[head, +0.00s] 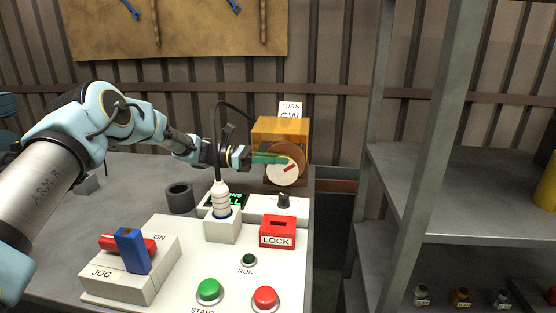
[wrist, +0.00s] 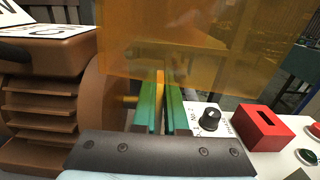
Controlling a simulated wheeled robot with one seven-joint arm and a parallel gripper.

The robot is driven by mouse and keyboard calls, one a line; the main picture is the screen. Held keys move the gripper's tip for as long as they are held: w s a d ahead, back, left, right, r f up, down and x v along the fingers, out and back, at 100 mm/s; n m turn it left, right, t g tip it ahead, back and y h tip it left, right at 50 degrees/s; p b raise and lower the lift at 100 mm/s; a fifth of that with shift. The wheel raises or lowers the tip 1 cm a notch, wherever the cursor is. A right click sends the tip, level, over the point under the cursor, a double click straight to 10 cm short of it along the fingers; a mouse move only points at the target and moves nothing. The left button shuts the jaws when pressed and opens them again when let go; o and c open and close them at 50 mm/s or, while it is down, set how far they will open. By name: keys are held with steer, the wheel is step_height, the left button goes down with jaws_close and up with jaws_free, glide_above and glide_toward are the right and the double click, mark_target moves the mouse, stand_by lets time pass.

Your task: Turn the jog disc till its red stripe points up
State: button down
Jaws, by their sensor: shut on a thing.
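The jog disc (head: 281,176) is a pale round face on the front of a brown motor housing under an amber cover. Its red stripe (head: 290,168) slants up to the right, not straight up. My gripper (head: 270,158) has green fingers reaching in from the left at the disc's upper edge. In the wrist view, the two fingers (wrist: 158,105) stand close together under the amber cover. A short yellowish peg (wrist: 130,100) runs from the brown round body to the fingers, which are shut on it. The pale face and stripe are hidden in the wrist view.
The amber cover (head: 282,126) hangs over the disc, with a "TURN CW" sign (head: 290,111) above. Close by are a black knob (head: 283,201), a red LOCK box (head: 277,233) and a white plug (head: 220,197) with a cable.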

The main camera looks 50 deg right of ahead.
steer(key=shift+w+f+g+b, duration=0.1)
steer(key=shift+f+g+b, duration=0.2)
steer(key=shift+b, duration=0.3)
steer(key=shift+w+a+r+g+h+b, duration=0.15)
steer(key=shift+g+h+b, duration=0.15)
steer(key=shift+b, duration=0.15)
steer(key=shift+r, duration=0.1)
steer(key=c, duration=1)
jaws_free()
steer(key=shift+o, duration=0.2)
steer(key=b+v, duration=0.2)
steer(key=v, duration=0.8)
steer(key=shift+w+b, duration=0.3)
steer(key=shift+b, duration=0.05)
steer(key=shift+a, duration=0.15)
